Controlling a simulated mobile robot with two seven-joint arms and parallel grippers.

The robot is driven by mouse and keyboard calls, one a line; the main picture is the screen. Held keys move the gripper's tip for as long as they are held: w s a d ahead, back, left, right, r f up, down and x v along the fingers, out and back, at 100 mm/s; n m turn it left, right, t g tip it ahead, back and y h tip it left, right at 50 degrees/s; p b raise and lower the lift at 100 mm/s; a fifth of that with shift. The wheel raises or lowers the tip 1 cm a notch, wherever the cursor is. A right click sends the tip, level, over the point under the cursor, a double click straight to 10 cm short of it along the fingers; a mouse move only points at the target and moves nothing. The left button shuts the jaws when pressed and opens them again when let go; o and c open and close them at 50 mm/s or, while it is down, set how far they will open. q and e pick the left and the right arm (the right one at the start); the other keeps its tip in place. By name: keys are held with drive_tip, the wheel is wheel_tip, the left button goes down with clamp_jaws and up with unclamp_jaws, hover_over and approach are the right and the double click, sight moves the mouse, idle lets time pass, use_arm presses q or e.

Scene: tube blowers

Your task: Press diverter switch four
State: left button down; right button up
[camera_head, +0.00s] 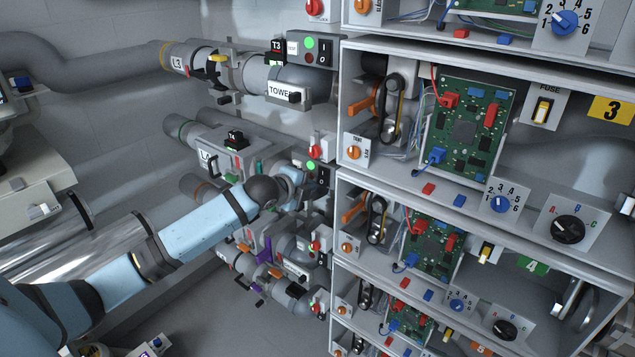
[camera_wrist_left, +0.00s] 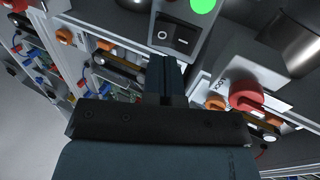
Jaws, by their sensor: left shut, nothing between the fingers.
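A grey switch box carries a lit green lamp (camera_head: 311,166) and a black rocker switch (camera_head: 321,177), just left of the shelf rack, in line with the pipe labelled T4 (camera_head: 236,138). In the left wrist view the black rocker (camera_wrist_left: 178,37), marked O and a dash, sits below the green lamp (camera_wrist_left: 203,6). My left gripper (camera_head: 301,178) is shut and empty beside this box. In the wrist view its closed fingertips (camera_wrist_left: 165,62) lie just below the rocker; I cannot tell whether they touch it. My right gripper is not in view.
A red knob (camera_wrist_left: 246,95) is close to the right of my fingers. A similar box (camera_head: 312,50) sits above, by label T3. The shelf rack (camera_head: 343,110) with circuit boards stands right of my gripper. Pipes run behind and below my left arm.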

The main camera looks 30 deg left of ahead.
sight(323, 182)
use_arm(q)
drive_tip(key=x, duration=0.4)
drive_tip(key=shift+w+f, duration=0.1)
drive_tip(key=shift+w, duration=0.1)
drive_tip(key=shift+w+f, duration=0.1)
drive_tip(key=shift+f, duration=0.2)
drive_tip(key=shift+r+t, duration=0.25)
drive_tip(key=shift+t, duration=0.15)
drive_tip(key=shift+w, duration=0.1)
